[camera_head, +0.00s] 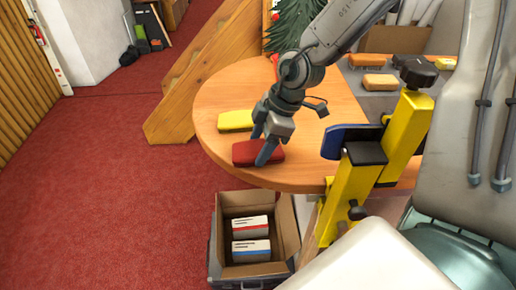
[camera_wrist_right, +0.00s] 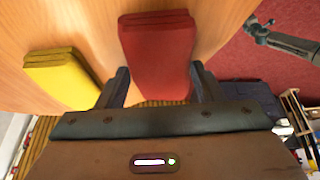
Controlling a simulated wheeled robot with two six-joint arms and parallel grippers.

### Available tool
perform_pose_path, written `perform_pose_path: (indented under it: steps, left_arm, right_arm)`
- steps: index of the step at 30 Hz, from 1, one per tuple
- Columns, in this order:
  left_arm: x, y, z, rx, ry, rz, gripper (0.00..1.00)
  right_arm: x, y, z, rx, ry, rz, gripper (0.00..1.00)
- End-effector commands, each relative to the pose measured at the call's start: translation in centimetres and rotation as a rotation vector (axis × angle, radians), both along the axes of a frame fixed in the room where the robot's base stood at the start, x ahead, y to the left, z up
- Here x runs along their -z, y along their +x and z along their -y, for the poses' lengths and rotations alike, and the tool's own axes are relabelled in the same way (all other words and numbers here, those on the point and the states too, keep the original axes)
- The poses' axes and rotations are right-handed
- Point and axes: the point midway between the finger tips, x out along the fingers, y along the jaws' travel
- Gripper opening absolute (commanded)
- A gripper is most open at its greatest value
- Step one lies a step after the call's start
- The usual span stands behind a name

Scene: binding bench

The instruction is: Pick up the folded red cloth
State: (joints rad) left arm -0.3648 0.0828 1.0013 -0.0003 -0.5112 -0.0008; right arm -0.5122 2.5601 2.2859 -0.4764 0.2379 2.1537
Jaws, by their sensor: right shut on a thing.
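The folded red cloth (camera_head: 243,152) lies near the left front edge of the round wooden table (camera_head: 215,88). My right gripper (camera_head: 267,150) reaches down over it, and its finger hides part of the cloth. In the right wrist view, the red cloth (camera_wrist_right: 158,48) sits between the two fingers of my right gripper (camera_wrist_right: 160,82), which is shut on it. Wood shows around the cloth there; I cannot tell whether it is lifted clear of the table. My left gripper is not in view.
A folded yellow cloth (camera_head: 235,120) lies just behind the red one and also shows in the wrist view (camera_wrist_right: 62,76). A yellow clamp (camera_head: 352,190) stands to the right. An open cardboard box (camera_head: 287,222) holding two packs stands below the table edge.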

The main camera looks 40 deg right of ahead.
Motion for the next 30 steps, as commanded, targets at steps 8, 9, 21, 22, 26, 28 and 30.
perform_pose_path:
  steps: [8, 9, 21, 22, 26, 28, 30]
  left_arm:
    - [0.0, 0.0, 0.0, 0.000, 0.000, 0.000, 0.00]
    - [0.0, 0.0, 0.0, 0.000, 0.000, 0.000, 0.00]
    - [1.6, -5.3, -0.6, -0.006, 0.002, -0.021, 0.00]
    - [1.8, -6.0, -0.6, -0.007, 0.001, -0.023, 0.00]
    - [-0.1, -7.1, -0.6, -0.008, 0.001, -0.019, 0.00]
    - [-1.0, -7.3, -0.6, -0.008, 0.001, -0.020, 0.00]
    - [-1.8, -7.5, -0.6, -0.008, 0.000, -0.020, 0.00]
  right_arm:
    - [-0.7, 0.1, 0.0, 0.000, 0.000, 0.002, 0.39]
    - [-1.0, 0.1, 0.0, 0.000, 0.000, 0.002, 0.39]
    - [-4.9, 0.0, 0.0, 0.000, 0.000, 0.001, 0.39]
    - [-5.2, 0.0, 0.0, 0.000, 0.000, 0.001, 0.39]
    - [-7.4, 0.0, 0.0, 0.001, 0.000, 0.000, 0.39]
    - [-8.3, 0.0, 0.0, 0.001, 0.000, -0.002, 0.39]
    - [-8.9, 0.0, 0.0, 0.000, 0.000, -0.002, 0.39]
